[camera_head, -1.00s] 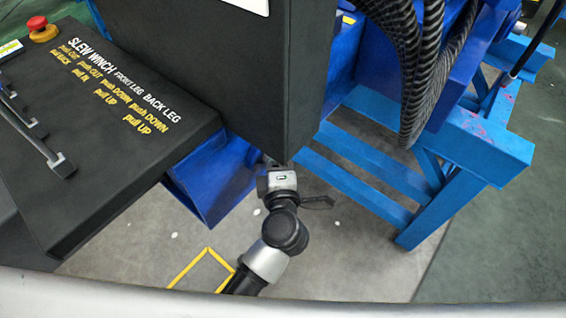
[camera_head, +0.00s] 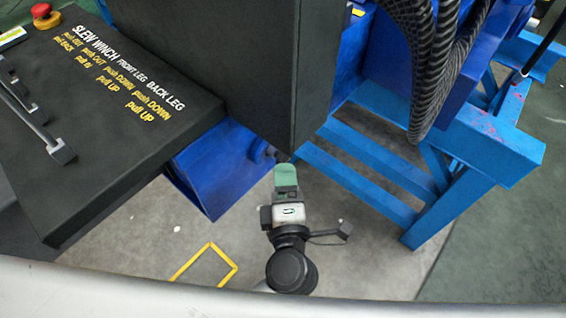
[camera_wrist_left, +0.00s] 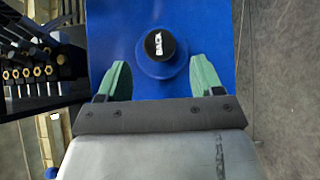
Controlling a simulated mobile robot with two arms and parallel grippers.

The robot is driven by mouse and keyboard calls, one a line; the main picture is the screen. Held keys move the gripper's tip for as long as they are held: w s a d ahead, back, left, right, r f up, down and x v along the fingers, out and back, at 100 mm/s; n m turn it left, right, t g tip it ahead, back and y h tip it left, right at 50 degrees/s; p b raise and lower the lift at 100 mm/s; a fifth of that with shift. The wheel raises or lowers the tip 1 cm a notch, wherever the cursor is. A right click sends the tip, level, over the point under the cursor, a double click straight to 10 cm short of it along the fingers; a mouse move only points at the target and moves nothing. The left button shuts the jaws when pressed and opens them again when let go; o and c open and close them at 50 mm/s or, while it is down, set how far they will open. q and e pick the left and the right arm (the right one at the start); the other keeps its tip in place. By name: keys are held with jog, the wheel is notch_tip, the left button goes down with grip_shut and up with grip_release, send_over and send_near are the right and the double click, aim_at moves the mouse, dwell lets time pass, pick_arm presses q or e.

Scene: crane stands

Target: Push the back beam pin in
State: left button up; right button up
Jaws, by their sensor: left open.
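The back beam pin (camera_wrist_left: 159,44) has a round black cap lettered BACK and sits in a blue collar on the end face of the blue beam (camera_wrist_left: 113,22). In the head view the beam (camera_head: 207,182) sticks out below the black housing, and the pin (camera_head: 268,152) shows small at its right side. My left gripper (camera_head: 286,172) is near the pin in the head view. In the left wrist view its green fingers (camera_wrist_left: 159,76) are open and empty, one on each side of the pin's line, with the cap ahead between them. My right gripper is not in view.
A black control panel (camera_head: 110,120) with levers and a red button (camera_head: 42,11) is at left. The black housing (camera_head: 225,60) hangs above the gripper. A blue stand (camera_head: 455,150) and black hoses (camera_head: 435,60) are at right.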

pick_arm(q)
jog(key=shift+s+d, duration=0.2)
jog(key=shift+s, duration=1.2)
jog(key=shift+f, duration=0.1)
notch_tip(320, 180, down, 32)
jog(key=s+a+m+g+h, duration=0.25)
jog(key=m+g+h, duration=0.35)
jog(key=m, duration=1.1)
jog(key=s+a+f+m+g, duration=0.25)
jog(key=s+a+f, duration=0.2)
jog(key=f, duration=0.25)
jog(key=s+a+f+m+g, duration=0.1)
jog(key=s+a+f+g, duration=0.25)
jog(key=s+f, duration=0.3)
jog(key=s+a+f+m+g+y, duration=0.1)
jog(key=s+a+f+g, duration=0.1)
jog(key=s+a, duration=0.3)
jog(key=s+a+f+g+y, duration=0.2)
jog(key=s+a+f, duration=0.3)
jog(key=s, duration=0.4)
jog(key=shift+a+f+m+g, duration=0.3)
jog(key=shift+a+m+g, duration=0.1)
jog(key=shift+a, duration=0.15)
